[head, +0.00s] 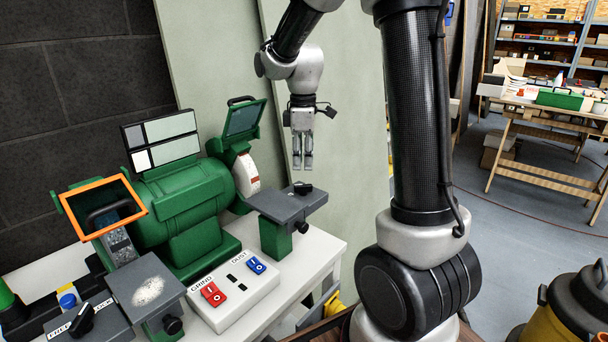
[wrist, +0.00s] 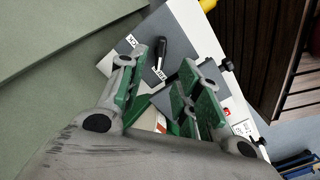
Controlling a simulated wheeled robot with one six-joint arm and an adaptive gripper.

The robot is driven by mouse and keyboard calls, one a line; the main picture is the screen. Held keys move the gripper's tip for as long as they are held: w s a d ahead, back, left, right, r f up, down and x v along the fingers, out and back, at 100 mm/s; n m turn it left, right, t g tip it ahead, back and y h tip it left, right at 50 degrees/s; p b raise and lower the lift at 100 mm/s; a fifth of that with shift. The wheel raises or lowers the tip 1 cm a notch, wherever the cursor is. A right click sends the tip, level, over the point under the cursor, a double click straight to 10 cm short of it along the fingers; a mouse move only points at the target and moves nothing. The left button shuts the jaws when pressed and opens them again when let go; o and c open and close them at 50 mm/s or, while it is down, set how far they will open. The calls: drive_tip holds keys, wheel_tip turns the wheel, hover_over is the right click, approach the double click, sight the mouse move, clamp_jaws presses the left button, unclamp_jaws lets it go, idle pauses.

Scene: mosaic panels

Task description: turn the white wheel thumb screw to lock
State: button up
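The green bench grinder has its white wheel (head: 246,173) at its right end. In front of that wheel is a dark grey tool rest (head: 283,207) on a green post. My gripper (head: 303,164) hangs pointing down above the rest, apart from the thumb screw. In the wrist view its fingers (wrist: 172,70) are spread with nothing between them.
The white bench (head: 318,247) carries a switch box (head: 232,294) with red and blue switches. A pale panel is behind.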

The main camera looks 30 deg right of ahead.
sight(303, 185)
drive_tip(key=shift+n, duration=0.7)
drive_tip(key=shift+f, duration=0.1)
wheel_tip(303, 185, down, 8)
drive_tip(key=shift+r, duration=0.25)
clamp_jaws()
